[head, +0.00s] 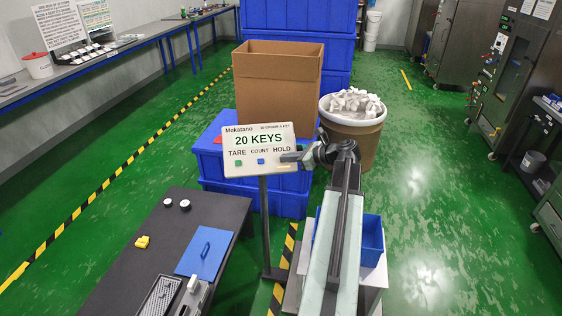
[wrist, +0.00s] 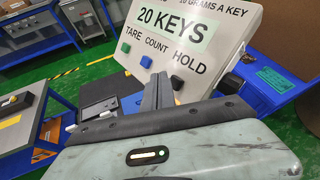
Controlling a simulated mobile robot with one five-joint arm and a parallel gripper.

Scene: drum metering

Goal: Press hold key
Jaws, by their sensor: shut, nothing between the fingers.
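The display panel (head: 238,131) stands on a post and reads "20 KEYS", with TARE, COUNT and HOLD along its lower part. A green key (head: 239,163) sits under TARE and a blue key (head: 261,161) under COUNT. They also show in the wrist view as green (wrist: 126,48) and blue (wrist: 147,62). My gripper (head: 288,157) is shut and empty in front of the panel's lower right, below the word HOLD. In the wrist view its closed fingers (wrist: 159,84) cover most of that spot. A small yellowish patch (wrist: 178,99) shows beside them, probably the hold key. I cannot tell whether the fingertips touch it.
A drum of white pieces (head: 352,112) stands right of the panel. A cardboard box (head: 277,90) on blue crates is behind it. A dark table (head: 180,235) is at lower left, and a blue bin (head: 371,240) is beside my arm. Green floor is open at right.

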